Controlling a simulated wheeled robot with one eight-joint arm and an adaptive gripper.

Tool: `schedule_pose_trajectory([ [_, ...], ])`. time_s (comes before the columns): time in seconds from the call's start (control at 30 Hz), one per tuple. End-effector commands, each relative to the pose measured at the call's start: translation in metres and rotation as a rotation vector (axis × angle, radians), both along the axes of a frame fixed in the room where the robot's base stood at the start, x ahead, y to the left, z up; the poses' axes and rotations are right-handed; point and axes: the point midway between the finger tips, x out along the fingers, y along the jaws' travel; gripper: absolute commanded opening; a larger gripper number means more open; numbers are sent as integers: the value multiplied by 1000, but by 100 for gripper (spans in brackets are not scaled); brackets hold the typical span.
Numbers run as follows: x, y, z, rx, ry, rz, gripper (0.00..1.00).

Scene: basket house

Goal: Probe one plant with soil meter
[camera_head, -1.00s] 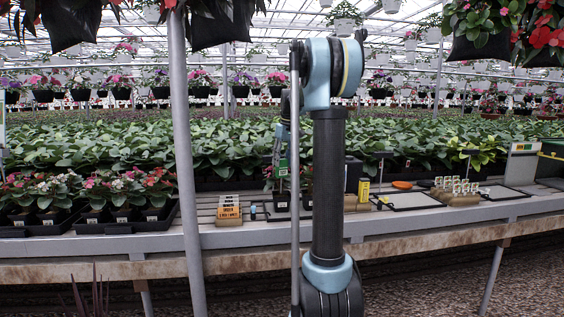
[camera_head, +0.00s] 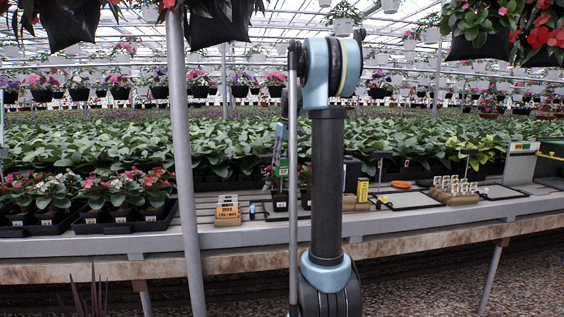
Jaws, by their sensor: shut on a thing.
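My gripper (camera_head: 281,150) hangs behind and left of my arm column, over the bench. It is small and partly hidden by my arm. It is shut on a green upright thing (camera_head: 282,167), which looks like the soil meter. Below it a small potted plant (camera_head: 280,202) in a dark pot with a white label stands on the bench, partly behind my arm. I cannot tell whether the meter's probe is in the soil.
Trays of flowering plants (camera_head: 122,214) stand at the left. A yellow-labelled wooden block (camera_head: 228,207) is left of the pot. At the right are a yellow box (camera_head: 363,190), an orange dish (camera_head: 401,184) and a holder with several labels (camera_head: 455,191). A post (camera_head: 183,150) rises in front of the bench.

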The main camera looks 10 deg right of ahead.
Motion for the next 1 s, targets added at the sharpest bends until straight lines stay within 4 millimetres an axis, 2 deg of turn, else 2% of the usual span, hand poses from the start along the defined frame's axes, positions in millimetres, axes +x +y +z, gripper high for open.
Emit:
schedule_pose_trajectory([
  [0.33,0,0,-5,0,0,0,5],
  [1.0,0,-1,-37,0,0,-1,5],
])
